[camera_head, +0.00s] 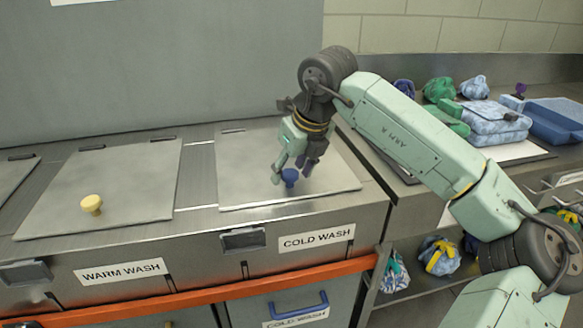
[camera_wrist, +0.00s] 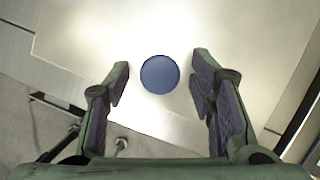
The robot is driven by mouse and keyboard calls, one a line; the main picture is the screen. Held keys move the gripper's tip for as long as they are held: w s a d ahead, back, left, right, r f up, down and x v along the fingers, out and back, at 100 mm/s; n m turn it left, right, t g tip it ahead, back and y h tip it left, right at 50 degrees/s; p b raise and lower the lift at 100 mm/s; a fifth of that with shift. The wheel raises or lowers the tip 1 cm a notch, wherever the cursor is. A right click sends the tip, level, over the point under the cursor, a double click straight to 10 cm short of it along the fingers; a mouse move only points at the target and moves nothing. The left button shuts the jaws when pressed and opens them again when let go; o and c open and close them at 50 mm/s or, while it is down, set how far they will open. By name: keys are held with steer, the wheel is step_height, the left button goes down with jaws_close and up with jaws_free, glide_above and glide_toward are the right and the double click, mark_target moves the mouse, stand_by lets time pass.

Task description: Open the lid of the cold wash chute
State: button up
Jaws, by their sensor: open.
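The cold wash lid (camera_head: 240,185) is a flat metal plate lying closed on the counter, above the label COLD WASH (camera_head: 317,238). A blue round knob (camera_head: 290,177) stands near its front edge. In the wrist view the knob (camera_wrist: 160,74) shows from above, between and a little beyond the fingertips. My gripper (camera_head: 294,172) is open and points down over the lid at the knob. In the wrist view its two fingers (camera_wrist: 160,85) are on either side of the knob with gaps to both. I cannot tell whether a finger touches the lid.
The warm wash lid (camera_head: 125,180) with a yellow knob (camera_head: 91,205) lies closed to the left. An orange rail (camera_head: 200,300) runs along the front. Folded blue cloths (camera_head: 492,120), bundled bags (camera_head: 440,90) and a blue tray (camera_head: 555,122) sit on the right counter.

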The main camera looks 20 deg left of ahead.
steer(key=shift+c, duration=0.4)
jaws_close()
stand_by(0.4)
